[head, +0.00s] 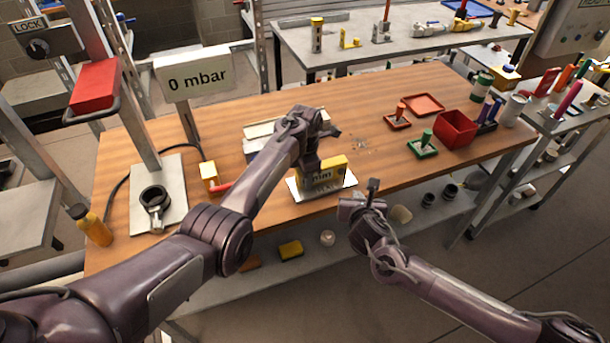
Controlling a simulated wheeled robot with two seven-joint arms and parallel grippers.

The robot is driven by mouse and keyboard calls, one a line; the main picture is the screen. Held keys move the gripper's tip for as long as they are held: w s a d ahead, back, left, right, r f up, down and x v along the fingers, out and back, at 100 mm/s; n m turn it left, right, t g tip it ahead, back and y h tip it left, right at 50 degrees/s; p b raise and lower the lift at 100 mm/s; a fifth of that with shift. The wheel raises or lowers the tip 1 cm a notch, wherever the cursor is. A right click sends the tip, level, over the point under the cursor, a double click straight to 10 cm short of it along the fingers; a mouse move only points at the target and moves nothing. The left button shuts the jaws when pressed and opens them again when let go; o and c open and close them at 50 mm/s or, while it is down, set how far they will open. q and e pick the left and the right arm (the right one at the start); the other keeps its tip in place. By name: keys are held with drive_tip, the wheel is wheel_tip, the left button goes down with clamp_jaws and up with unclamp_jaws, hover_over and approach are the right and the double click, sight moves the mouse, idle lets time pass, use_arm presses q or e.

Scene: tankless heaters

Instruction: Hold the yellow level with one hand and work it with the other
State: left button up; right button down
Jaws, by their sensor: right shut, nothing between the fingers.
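The yellow level (335,168) stands on a pale plate (342,184) near the front edge of the wooden bench, with dark lettering ending in "mm" on its face. My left gripper (311,170) points down at the level's left part and overlaps it in the picture. Its fingers are too dark and small to show whether they grip it. My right gripper (366,192) is shut and empty, just right of the level and in front of the bench edge, apart from the level.
A "0 mbar" sign (197,84), a red-handled yellow valve (209,176) and a metal stand (172,208) are on the left. A red bin (456,129) and red and green trays (422,149) lie on the right.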

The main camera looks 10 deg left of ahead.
use_arm(q)
drive_tip(key=o, duration=0.4)
